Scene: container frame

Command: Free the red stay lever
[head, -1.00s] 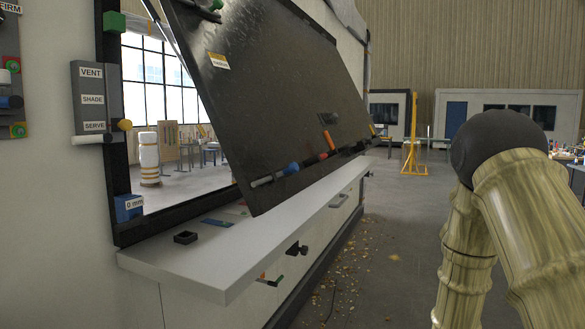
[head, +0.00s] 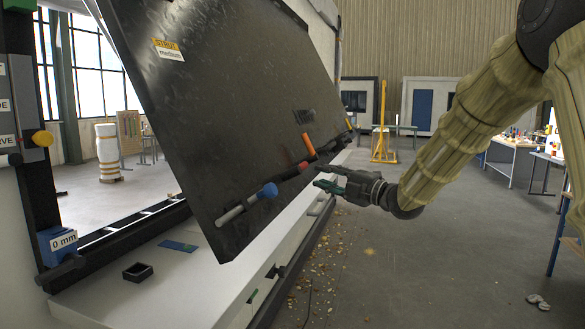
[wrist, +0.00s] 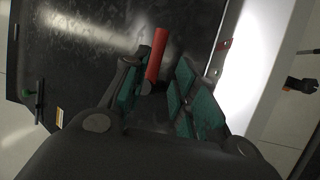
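The large dark tilted panel (head: 215,95) carries a row of fittings along its lower edge. Among them are a red grip (head: 302,166) and an orange-red handle (head: 308,144) standing up beside it. My gripper (head: 319,175) is open, its fingers pointing left at this edge, close to the red grip. In the wrist view, a red cylinder (wrist: 157,55) shows just ahead of the gap between my green-padded fingers (wrist: 157,84), nearer the left finger. I cannot tell whether a finger touches it.
A blue-collared grey handle (head: 247,202) sits at the panel's near lower corner. Below lies a white counter (head: 205,285) with a small black tray (head: 138,271). A blue 0 mm block (head: 62,241) is on the left frame.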

